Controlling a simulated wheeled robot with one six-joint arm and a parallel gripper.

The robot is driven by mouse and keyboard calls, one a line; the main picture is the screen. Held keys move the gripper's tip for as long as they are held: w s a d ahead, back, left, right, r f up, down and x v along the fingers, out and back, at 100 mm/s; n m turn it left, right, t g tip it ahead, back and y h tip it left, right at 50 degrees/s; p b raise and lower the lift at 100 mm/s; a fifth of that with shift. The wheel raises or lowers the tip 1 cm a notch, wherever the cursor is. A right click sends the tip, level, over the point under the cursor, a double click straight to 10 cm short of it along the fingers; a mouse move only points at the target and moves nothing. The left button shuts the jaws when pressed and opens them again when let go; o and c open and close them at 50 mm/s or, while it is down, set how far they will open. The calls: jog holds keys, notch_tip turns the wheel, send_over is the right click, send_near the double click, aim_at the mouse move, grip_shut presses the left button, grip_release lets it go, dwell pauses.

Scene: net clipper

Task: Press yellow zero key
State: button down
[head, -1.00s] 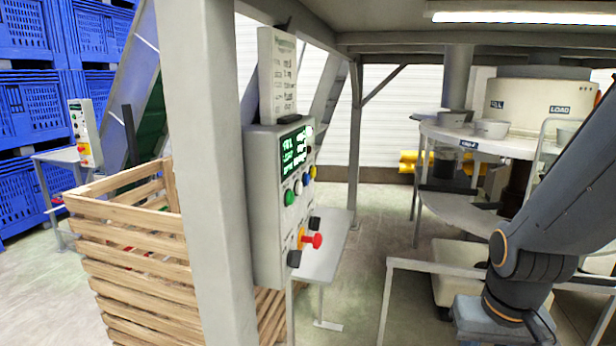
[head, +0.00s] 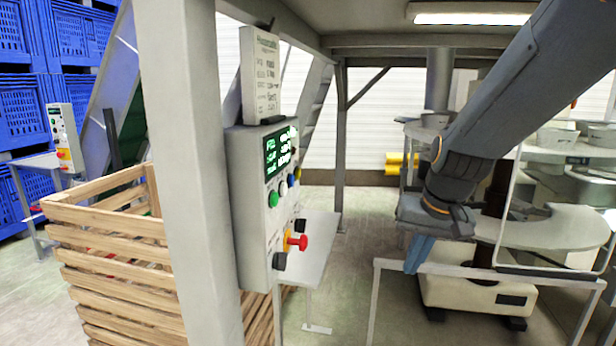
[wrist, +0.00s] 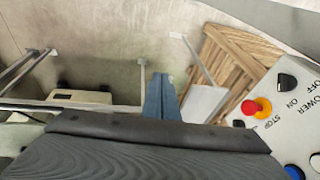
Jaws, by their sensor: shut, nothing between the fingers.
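The grey control box (head: 262,205) is mounted beside the grey post, with a lit screen (head: 281,150) near its top. Below the screen are a green button (head: 273,199), a white one, a blue one (head: 291,180) and a small yellow key (head: 298,174) at the right edge, seen at a steep angle. My gripper (head: 417,258) points down to the right of the box, clear of it. Its blue fingers are shut and empty in the wrist view (wrist: 160,97). That view shows the box's lower part at the right; the yellow key is not visible there.
A red knob (head: 298,242) on a yellow base juts from the box's lower part. A small grey table (head: 312,250) stands behind the box. A wooden crate (head: 105,255) is at the left. A metal rail (head: 480,270) runs near my gripper.

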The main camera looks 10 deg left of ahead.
aim_at(298, 174)
jog(key=w+a+r+y, duration=0.1)
jog(key=w+a+r, duration=0.3)
jog(key=a+r, duration=0.1)
jog(key=w+a+r+t+y+b, duration=0.1)
jog(key=w+a+r, duration=0.3)
jog(key=r, duration=0.4)
jog(key=w+a+r+y, duration=0.1)
jog(key=w+a+r, duration=0.3)
jog(key=a+r, duration=0.3)
jog(key=shift+w+r+n+t+y, duration=0.25)
jog(key=shift+w+n+t+y, duration=0.05)
jog(key=shift+n+t+y, duration=0.1)
jog(key=w+a+f+p, duration=0.4)
jog(key=a+f+p, duration=0.1)
jog(key=a+f, duration=0.3)
jog(key=shift+w, duration=0.2)
jog(key=shift+a, duration=0.1)
